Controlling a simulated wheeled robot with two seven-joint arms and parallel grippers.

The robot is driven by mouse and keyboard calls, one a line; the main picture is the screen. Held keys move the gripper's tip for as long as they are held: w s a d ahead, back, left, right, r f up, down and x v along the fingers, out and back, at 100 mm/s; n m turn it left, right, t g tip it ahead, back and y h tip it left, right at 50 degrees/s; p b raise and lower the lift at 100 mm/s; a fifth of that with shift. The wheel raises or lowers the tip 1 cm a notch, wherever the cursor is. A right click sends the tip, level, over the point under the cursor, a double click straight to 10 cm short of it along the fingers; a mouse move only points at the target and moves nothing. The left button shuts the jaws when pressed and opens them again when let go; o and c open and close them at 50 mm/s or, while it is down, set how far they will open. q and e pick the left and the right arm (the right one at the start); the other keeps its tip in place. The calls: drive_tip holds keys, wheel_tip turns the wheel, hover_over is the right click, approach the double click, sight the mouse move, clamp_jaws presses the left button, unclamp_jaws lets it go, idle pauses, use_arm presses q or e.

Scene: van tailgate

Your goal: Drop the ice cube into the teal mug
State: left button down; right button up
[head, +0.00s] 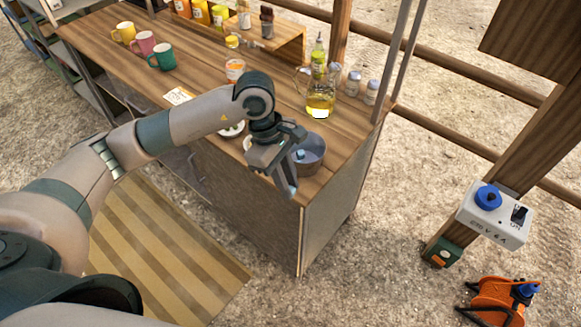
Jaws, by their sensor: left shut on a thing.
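The teal mug (161,57) stands upright on the wooden counter at the upper left, nearest in a row with a pink mug (142,43) and a yellow mug (123,32). My left gripper (290,187) is at the counter's near right edge, pointing down, well to the right of the teal mug. It is shut on a small pale blue piece at its fingertips, which looks like the ice cube; the fingers hide most of it. A dark grey round bowl (315,150) stands just behind the gripper, partly hidden by it. My right gripper is out of view.
A glass jug (320,105) with yellow liquid, a green bottle (318,60) and small jars (352,84) stand behind the bowl. A small shelf (285,42) holds bottles at the back.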

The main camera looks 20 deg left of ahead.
use_arm(q)
drive_tip(key=s+a+f+m+g+y+b, duration=0.1)
drive_tip(key=s+a+f+m, duration=0.4)
drive_tip(key=m, duration=1)
drive_tip(key=shift+s+f+m+g+y, duration=0.4)
drive_tip(key=shift+s+f+g+y, duration=0.6)
drive_tip(key=shift+f, duration=0.55)
drive_tip(key=shift+s, duration=0.1)
